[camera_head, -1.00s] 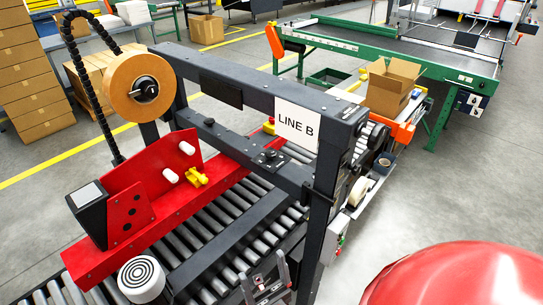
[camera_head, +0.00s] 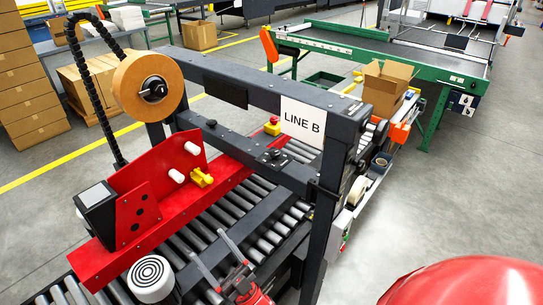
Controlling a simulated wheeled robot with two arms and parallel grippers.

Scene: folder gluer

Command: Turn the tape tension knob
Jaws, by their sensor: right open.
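A tan tape roll (camera_head: 131,92) stands upright at the top left of the dark machine frame. A black knob (camera_head: 154,91) sits at its centre and faces me; I take it to be the tape tension knob. My right gripper (camera_head: 208,246) is at the bottom centre, over the grey rollers. Its two grey fingers are apart with nothing between them. It is well below and to the right of the knob, touching neither the knob nor the roll. My left gripper is not in view.
A red plate (camera_head: 165,190) with white pegs and a yellow knob (camera_head: 202,178) lies below the roll. The dark crossbeam (camera_head: 270,88) with a LINE B sign (camera_head: 302,122) spans the rollers. A black cable chain (camera_head: 97,85) arches left of the roll. Open floor lies at right.

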